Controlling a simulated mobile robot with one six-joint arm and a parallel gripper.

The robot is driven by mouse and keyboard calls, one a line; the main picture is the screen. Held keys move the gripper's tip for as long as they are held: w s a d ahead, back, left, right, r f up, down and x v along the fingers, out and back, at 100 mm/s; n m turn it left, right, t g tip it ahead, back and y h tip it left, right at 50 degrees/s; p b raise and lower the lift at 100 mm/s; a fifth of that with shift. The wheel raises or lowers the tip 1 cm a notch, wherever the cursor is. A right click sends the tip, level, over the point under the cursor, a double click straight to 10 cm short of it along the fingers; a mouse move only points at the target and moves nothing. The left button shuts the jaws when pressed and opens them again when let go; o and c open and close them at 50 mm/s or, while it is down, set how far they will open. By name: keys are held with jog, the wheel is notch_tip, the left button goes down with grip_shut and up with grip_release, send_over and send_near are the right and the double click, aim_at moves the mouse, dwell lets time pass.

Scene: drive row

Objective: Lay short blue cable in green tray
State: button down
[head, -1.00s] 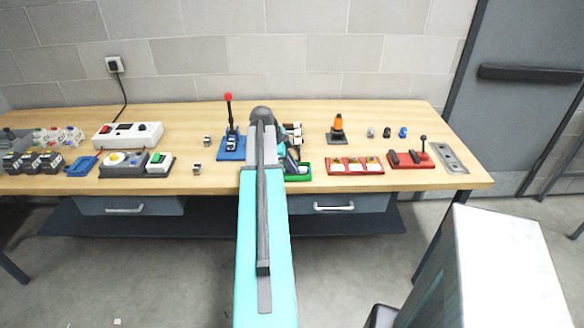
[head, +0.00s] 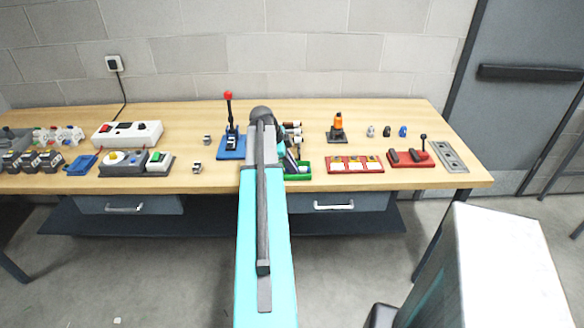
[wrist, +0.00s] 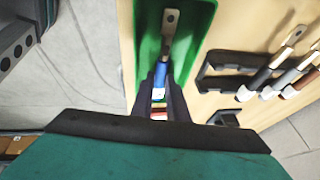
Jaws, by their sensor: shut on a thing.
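The short blue cable (wrist: 161,78) is between the two dark fingers of my gripper (wrist: 161,88) in the wrist view. My gripper is shut on it. A flat metal lug with a hole (wrist: 170,24) sticks out beyond the fingertips, over the inside of the green tray (wrist: 147,45). I cannot tell whether the lug touches the tray floor. Coloured bits show between the fingers below the blue part. In the head view the green tray (head: 303,176) is at the bench's front edge, partly hidden by my arm, and the cable cannot be made out.
A black rack (wrist: 218,66) right of the tray in the wrist view holds several other cables with metal lugs. A blue base with a red-knobbed lever (head: 230,150) stands left of my arm. A red tray of parts (head: 355,165) lies to the right, with bare wood between.

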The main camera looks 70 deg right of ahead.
jog(key=shift+f, duration=0.3)
jog(key=c, duration=1.6)
grip_release()
jog(key=shift+c, duration=0.2)
jog(key=shift+a, duration=0.1)
jog(key=shift+f, duration=0.1)
jog(key=shift+w+a+r+b, duration=0.15)
jog(key=shift+w+r+b, duration=0.2)
jog(key=shift+r, duration=0.25)
jog(key=b+v, duration=0.2)
jog(key=v, duration=1)
jog(key=shift+r, duration=0.5)
jog(key=shift+s, duration=0.1)
